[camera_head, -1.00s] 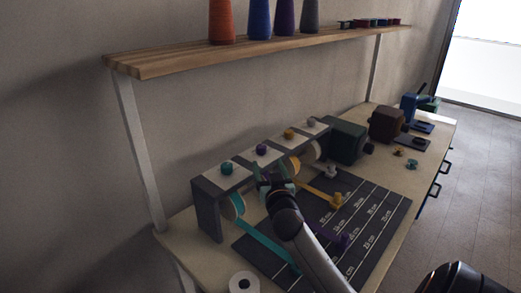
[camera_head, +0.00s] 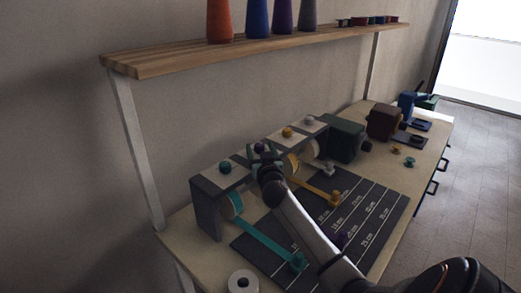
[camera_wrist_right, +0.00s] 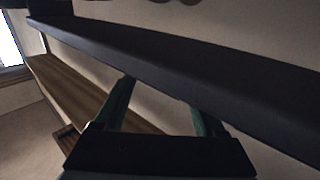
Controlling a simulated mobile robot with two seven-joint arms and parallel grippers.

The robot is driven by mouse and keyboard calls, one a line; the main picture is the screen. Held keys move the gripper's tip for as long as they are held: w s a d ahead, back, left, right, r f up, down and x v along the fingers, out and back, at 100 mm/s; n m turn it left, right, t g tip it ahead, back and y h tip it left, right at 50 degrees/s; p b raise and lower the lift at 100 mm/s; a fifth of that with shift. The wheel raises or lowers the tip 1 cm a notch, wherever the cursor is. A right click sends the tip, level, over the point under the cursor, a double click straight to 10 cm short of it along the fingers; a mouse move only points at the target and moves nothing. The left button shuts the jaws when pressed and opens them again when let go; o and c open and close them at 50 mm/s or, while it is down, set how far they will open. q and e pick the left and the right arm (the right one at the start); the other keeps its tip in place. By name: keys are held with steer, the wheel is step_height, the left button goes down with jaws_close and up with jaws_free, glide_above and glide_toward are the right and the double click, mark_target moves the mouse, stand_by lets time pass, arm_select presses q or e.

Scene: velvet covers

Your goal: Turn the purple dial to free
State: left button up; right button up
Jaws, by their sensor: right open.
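The purple dial (camera_head: 260,147) sits on top of the ribbon rack (camera_head: 207,212), between a teal dial (camera_head: 226,167) and a yellow dial (camera_head: 287,132). My right gripper (camera_head: 265,158) is open at the rack, right in front of the purple dial and partly over it. I cannot tell whether it touches the dial. The dial's setting and any markings are too small to read. My left gripper is out of view.
A grey dial (camera_head: 309,119) is at the rack's far end. Teal (camera_head: 262,241) and yellow (camera_head: 314,187) ribbons run onto the dark measuring mat (camera_head: 376,222). A white roll (camera_head: 242,283) lies at the near edge. A wooden shelf (camera_head: 250,50) with cones hangs above.

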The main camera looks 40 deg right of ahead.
jaws_close()
stand_by(0.4)
